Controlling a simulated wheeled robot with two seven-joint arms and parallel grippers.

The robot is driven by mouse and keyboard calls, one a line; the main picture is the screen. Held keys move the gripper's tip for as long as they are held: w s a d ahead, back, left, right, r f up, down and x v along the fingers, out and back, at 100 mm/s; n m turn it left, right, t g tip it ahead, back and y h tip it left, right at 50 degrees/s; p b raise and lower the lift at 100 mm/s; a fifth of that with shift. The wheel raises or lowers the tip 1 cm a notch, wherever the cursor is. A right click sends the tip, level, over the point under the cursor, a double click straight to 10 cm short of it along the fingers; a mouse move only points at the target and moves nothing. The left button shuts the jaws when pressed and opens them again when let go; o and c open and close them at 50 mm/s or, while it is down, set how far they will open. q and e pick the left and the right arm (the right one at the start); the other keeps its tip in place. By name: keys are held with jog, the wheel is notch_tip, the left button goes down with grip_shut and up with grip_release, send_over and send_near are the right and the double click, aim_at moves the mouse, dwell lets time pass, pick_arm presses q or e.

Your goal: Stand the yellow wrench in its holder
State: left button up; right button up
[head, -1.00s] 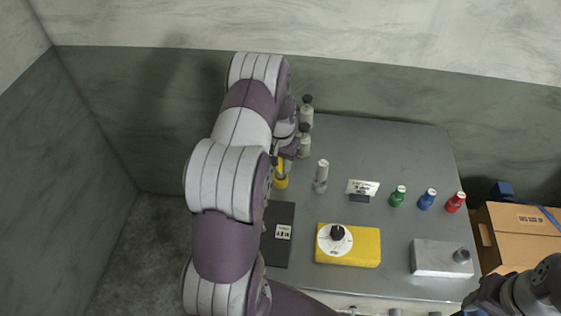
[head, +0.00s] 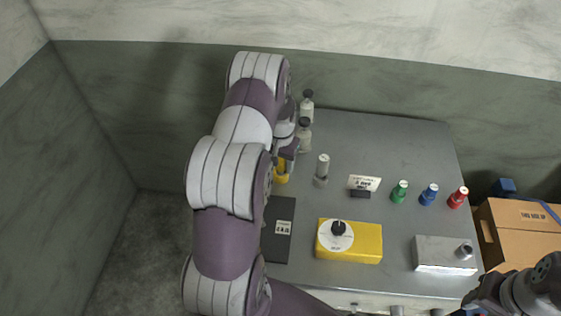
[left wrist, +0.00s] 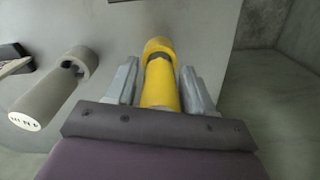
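The yellow wrench (left wrist: 160,88) is a thick yellow handle between the two fingers of my left gripper (left wrist: 160,77). A narrow gap shows beside the handle, so the fingers look open around it. The far end of the wrench meets a wider yellow ring, the holder (left wrist: 157,45), with a dark gap inside; it appears to be in the ring. In the head view the yellow holder (head: 282,177) is on the grey table, and my left arm hides most of the wrench and gripper. My right gripper (head: 484,300) is at the lower right, its fingers unclear.
A grey tool in a similar holder (head: 321,171) stands just right of the yellow one. Two grey bottles stand behind. A yellow dial box (head: 362,243), a dark mat (head: 281,238), a small sign (head: 364,183) and green, blue and red bottles share the table (head: 400,145).

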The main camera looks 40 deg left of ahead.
pick_arm(q)
jog(key=shift+o, duration=0.3)
jog(key=shift+r, duration=0.15)
notch_tip(320, 180, up, 12)
jog(key=b, duration=0.3)
jog(key=shift+r, duration=0.25)
jog(key=shift+w, duration=0.15)
jog(key=s+d+m, duration=0.1)
jog(key=s+d, duration=0.6)
jog(key=d, duration=0.2)
jog(key=s+d+m+t, duration=0.1)
jog(key=s+d+m, duration=0.1)
jog(key=s+d, duration=0.5)
jog(key=d, duration=0.3)
jog(key=shift+s, duration=0.3)
